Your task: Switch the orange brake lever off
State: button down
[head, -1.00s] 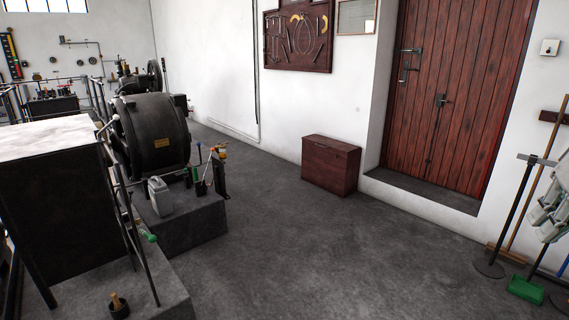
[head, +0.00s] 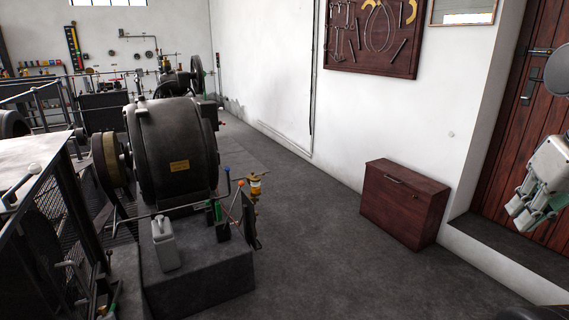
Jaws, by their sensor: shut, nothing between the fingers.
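A group of small levers stands on the front corner of the dark plinth, before the large black dynamo (head: 172,150). My gripper (head: 530,212) is pale grey, shut and empty. It hangs at the right edge in front of the red wooden door, far from the levers and touching nothing.
A mesh guard (head: 50,215) and railings fill the left. A dark red wooden chest (head: 403,204) stands against the wall. The grey floor (head: 325,250) between plinth and chest is clear.

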aim_at(241, 183)
jog(key=i+u, duration=0.2)
jog(key=i, duration=0.35)
jog(key=i+u, duration=0.15)
jog(key=i, duration=0.4)
jog(key=i+l+u, duration=0.2)
jog(key=i, duration=0.35)
jog(key=i+l+u, duration=0.2)
jog(key=i, duration=0.6)
jog(key=z, duration=0.2)
